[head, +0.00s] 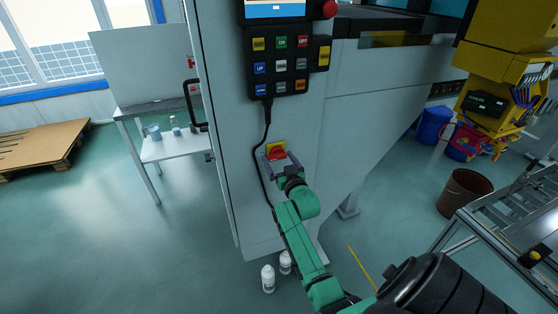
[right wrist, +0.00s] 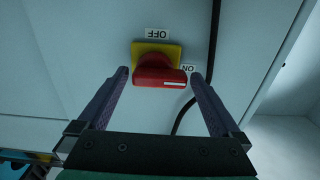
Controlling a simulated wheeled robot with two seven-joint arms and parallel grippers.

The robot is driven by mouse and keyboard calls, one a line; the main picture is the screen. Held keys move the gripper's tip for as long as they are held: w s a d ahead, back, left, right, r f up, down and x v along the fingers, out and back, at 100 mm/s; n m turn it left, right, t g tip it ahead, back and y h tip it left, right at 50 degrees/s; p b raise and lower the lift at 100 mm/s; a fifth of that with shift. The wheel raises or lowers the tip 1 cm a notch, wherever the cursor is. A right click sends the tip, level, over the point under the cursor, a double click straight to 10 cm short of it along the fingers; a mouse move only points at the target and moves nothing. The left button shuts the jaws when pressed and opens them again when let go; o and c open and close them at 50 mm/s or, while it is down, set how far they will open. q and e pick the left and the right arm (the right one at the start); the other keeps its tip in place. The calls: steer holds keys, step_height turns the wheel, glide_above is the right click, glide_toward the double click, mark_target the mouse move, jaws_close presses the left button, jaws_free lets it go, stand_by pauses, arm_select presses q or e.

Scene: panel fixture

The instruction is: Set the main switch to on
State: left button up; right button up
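The main switch is a red knob on a yellow plate, low on the machine's pale front panel; it shows in the head view (head: 277,151) and in the right wrist view (right wrist: 158,77). In the wrist view its handle lies across the picture, with a white mark near its right end. An upside-down OFF label (right wrist: 158,33) is above it and an ON label (right wrist: 188,69) is at its right. My right gripper (head: 276,160) is open, its fingers on either side of the knob with small gaps showing. My left gripper is not in view.
A button panel (head: 281,62) hangs above the switch, and its black cable (head: 262,150) runs down just left of it. White bottles (head: 268,279) stand on the floor below. A yellow machine (head: 505,75) and brown bin (head: 466,192) are at the right.

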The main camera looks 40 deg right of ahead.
steer(key=shift+s, duration=0.1)
steer(key=b+v, duration=0.1)
steer(key=v, duration=1.3)
steer(key=shift+s+a, duration=0.15)
steer(key=s+a+f+n+g+y, duration=0.15)
steer(key=a+f, duration=0.25)
steer(key=f, duration=0.7)
steer(key=s+a+f+n+g+y, duration=0.1)
steer(key=s+a+f+g+y, duration=0.2)
steer(key=f, duration=0.7)
steer(key=s+a+f+n+g+y, duration=0.1)
steer(key=a+f+g, duration=0.3)
steer(key=f, duration=0.7)
steer(key=s+f+n+g, duration=0.1)
steer(key=s+f+g, duration=0.1)
steer(key=s+f, duration=0.3)
steer(key=s+a+f+n+g, duration=0.1)
steer(key=s+f+g, duration=0.2)
steer(key=s, duration=1)
steer(key=s+f+n+g, duration=0.1)
steer(key=s+f+g, duration=0.1)
steer(key=s+f, duration=0.7)
steer(key=shift+a, duration=0.25)
